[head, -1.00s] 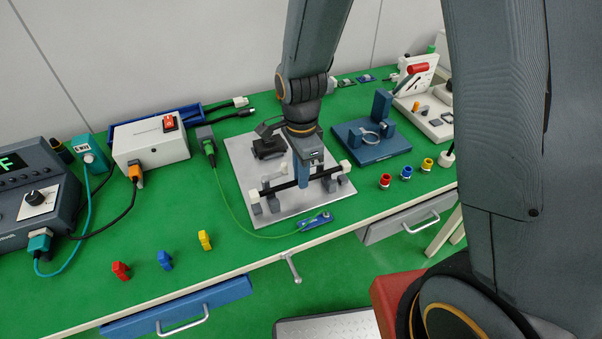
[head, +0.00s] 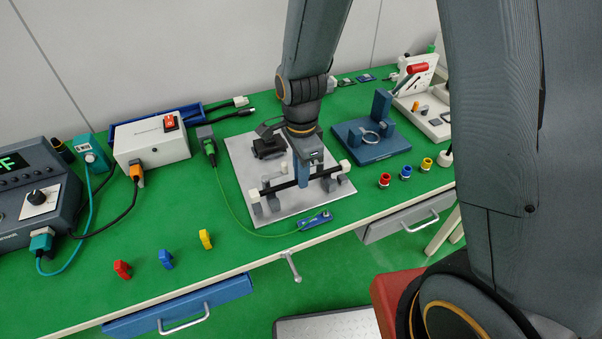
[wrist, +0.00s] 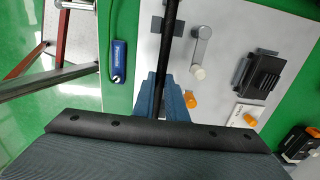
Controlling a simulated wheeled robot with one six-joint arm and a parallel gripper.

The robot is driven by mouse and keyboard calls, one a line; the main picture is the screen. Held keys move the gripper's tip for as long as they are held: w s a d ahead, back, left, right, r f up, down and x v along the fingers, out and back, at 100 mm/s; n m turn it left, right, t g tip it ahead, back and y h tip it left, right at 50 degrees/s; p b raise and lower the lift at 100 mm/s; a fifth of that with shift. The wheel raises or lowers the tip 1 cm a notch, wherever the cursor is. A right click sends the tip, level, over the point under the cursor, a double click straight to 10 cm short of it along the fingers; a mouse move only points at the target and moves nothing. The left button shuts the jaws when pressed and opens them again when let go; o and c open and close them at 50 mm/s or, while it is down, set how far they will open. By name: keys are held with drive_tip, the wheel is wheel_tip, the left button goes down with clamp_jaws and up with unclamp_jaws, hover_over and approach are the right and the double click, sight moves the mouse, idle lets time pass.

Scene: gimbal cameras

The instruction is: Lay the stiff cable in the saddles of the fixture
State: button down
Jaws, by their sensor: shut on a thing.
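The stiff cable (head: 284,186) is a straight black rod with white ends. It lies roughly level across the front of the fixture, a pale grey plate (head: 240,150) with small grey saddles (head: 273,201). My gripper (head: 303,180) points down and is shut on the cable near its middle. In the wrist view, the cable (wrist: 174,40) runs up from between my blue fingers (wrist: 164,98) and lines up with a grey saddle (wrist: 157,25). In the head view it shows at or just above the saddle tops; whether it is seated I cannot tell. My fingers hide its middle.
A black clamp-like block (head: 268,147) stands on the plate behind my gripper. A blue tag (head: 315,220) with a green cord lies at the plate's front edge. A blue stand (head: 372,145) is to the right, a white box (head: 150,140) to the left.

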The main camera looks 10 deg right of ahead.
drive_tip(key=shift+f+b, duration=0.5)
drive_tip(key=shift+f, duration=0.95)
drive_tip(key=c, duration=1.7)
unclamp_jaws()
drive_tip(key=shift+r, duration=0.15)
drive_tip(key=shift+r+b, duration=0.5)
drive_tip(key=shift+r, duration=3.3)
